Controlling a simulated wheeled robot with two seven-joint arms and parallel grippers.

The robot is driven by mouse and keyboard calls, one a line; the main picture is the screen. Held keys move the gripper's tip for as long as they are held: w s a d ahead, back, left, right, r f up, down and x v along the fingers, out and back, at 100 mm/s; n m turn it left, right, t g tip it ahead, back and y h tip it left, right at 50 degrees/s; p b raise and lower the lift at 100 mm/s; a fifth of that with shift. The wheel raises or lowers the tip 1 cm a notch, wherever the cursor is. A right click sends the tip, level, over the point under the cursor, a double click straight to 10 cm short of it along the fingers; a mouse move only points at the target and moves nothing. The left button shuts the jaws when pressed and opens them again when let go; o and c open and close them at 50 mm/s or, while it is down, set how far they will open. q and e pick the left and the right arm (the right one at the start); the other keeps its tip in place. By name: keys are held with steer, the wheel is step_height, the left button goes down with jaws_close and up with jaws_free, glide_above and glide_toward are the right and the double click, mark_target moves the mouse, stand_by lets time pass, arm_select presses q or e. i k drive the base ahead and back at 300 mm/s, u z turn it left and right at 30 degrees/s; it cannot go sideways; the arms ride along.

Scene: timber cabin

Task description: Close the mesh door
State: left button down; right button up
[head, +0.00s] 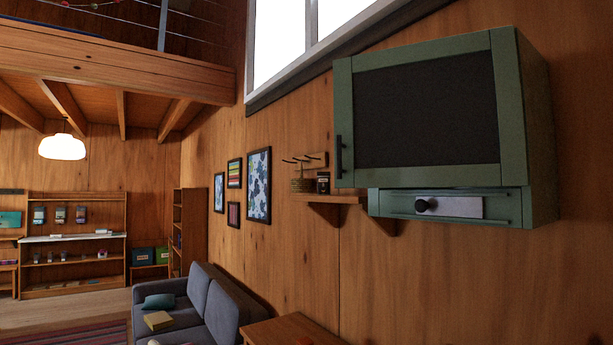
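The mesh door (425,112) is a green frame around a dark mesh panel. It belongs to a green wall cabinet (538,130) at the upper right of the head view. A dark upright handle (339,157) sits at the door's left edge. That edge reaches out past the left end of the drawer front below, so the door looks partly open, with its hinge side at the right. The gap behind it and the cabinet's inside are hidden. Neither of my grippers is in view.
A small wooden shelf (331,199) with little items is left of the cabinet. A wooden top (293,331) and a grey sofa (222,308) stand lower down. Space before the door looks clear.

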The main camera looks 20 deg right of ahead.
mark_target(447, 112)
steer(key=z, duration=0.05)
steer(key=i, duration=1)
steer(key=z, duration=1.85)
